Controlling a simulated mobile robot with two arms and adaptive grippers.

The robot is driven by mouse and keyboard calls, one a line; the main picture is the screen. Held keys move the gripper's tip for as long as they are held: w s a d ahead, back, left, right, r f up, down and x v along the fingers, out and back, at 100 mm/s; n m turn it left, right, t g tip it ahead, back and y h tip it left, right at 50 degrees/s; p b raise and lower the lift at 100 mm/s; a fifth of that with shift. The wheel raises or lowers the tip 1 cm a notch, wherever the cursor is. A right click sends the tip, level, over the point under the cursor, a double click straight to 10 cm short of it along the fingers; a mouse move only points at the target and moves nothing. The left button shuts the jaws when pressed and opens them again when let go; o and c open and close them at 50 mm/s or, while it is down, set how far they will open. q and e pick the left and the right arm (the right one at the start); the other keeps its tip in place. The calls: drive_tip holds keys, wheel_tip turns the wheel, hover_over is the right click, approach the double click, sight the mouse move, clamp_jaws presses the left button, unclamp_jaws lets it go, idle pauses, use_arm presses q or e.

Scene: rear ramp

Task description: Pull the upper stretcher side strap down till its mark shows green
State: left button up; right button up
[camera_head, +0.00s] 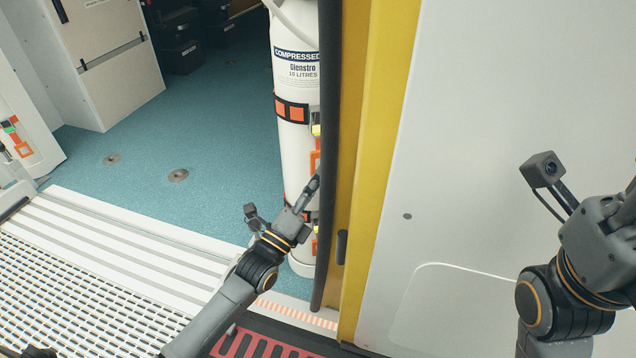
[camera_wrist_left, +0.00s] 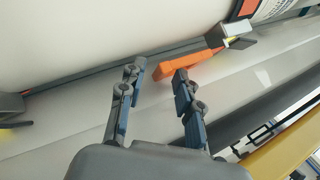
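No stretcher shows. A white gas cylinder (camera_head: 296,165) is held upright by an upper strap band (camera_head: 292,109) with orange patches. A buckle with a yellow mark (camera_head: 316,130) and an orange strap tail (camera_head: 315,160) hang at its right side. In the left wrist view the orange tail (camera_wrist_left: 187,64) runs from a silver-grey buckle (camera_wrist_left: 234,36) to between the fingertips. My left gripper (camera_wrist_left: 157,73) is open around the tail's end, with no clear contact. In the head view it (camera_head: 312,187) is just below the tail. My right gripper's fingers are out of frame.
A black door seal (camera_head: 328,120) and yellow door post (camera_head: 385,110) stand close right of the cylinder. A lower strap buckle (camera_head: 316,228) is below. Another orange strap (camera_head: 20,143) hangs at the far left. A perforated ramp (camera_head: 80,290) fills the lower left; blue floor (camera_head: 190,140) is clear.

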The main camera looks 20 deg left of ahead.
use_arm(q)
drive_tip(key=shift+w+d+r, duration=0.15)
drive_tip(key=shift+w, duration=0.2)
drive_tip(key=shift+c, duration=0.4)
clamp_jaws()
